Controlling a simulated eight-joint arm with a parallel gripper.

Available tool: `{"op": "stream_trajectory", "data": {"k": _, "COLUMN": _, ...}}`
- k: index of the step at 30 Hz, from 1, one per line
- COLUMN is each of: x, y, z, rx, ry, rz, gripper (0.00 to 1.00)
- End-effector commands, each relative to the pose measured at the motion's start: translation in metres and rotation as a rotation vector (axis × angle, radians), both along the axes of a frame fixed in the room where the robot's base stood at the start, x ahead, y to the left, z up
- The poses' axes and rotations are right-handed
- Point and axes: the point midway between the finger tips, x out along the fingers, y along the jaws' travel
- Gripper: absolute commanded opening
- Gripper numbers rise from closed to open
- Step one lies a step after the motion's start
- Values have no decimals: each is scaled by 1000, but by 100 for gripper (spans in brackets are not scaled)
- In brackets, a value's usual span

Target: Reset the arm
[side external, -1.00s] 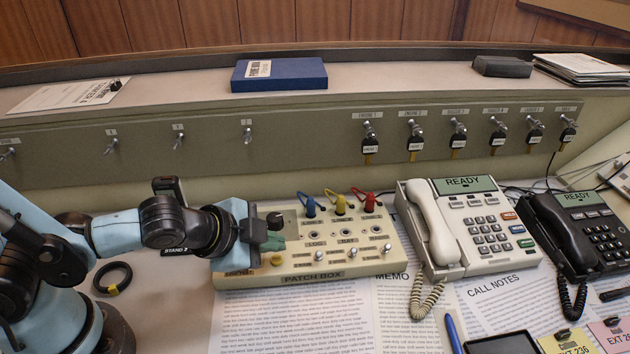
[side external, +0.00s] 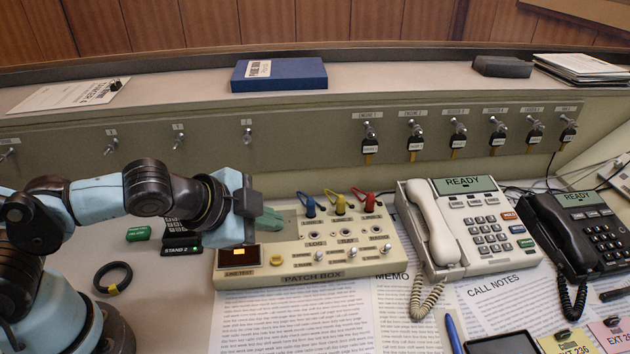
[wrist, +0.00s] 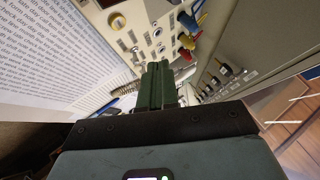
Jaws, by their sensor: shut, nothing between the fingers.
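My gripper (side external: 270,219) is at the left end of the patch box, in front of the key panel. Its green fingers point right and are together with nothing between them. In the wrist view the gripper (wrist: 158,68) shows as two closed green fingers over the scene. The cream patch box (side external: 330,266) lies on the desk, with blue, yellow and red plugs along its back edge. My gripper hides part of its left side. I cannot tell whether the fingers touch the box.
A white phone (side external: 487,232) and a black phone (side external: 588,228) stand right of the box. Keys hang on the panel (side external: 300,137) behind. A black ring (side external: 103,277) lies at the left. A blue box (side external: 279,75) sits on the shelf.

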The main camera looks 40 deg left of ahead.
Motion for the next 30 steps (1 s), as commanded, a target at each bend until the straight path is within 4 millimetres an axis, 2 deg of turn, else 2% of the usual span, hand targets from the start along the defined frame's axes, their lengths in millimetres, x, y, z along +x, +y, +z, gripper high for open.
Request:
{"op": "stream_trajectory", "data": {"k": 5, "x": 0, "y": 1, "z": 0, "rx": -3, "ry": 2, "rz": 5, "gripper": 0}}
{"op": "stream_trajectory", "data": {"k": 8, "x": 2, "y": 12, "z": 2, "rx": -37, "ry": 22, "rz": 65, "gripper": 0}}
{"op": "stream_trajectory", "data": {"k": 15, "x": 1, "y": 73, "z": 14, "rx": -275, "ry": 140, "rz": 446, "gripper": 0}}
{"op": "stream_trajectory", "data": {"k": 21, "x": -8, "y": 107, "z": 25, "rx": -453, "ry": 199, "rz": 694, "gripper": 0}}
{"op": "stream_trajectory", "data": {"k": 30, "x": -12, "y": 113, "z": 28, "rx": -505, "ry": 215, "rz": 758, "gripper": 0}}
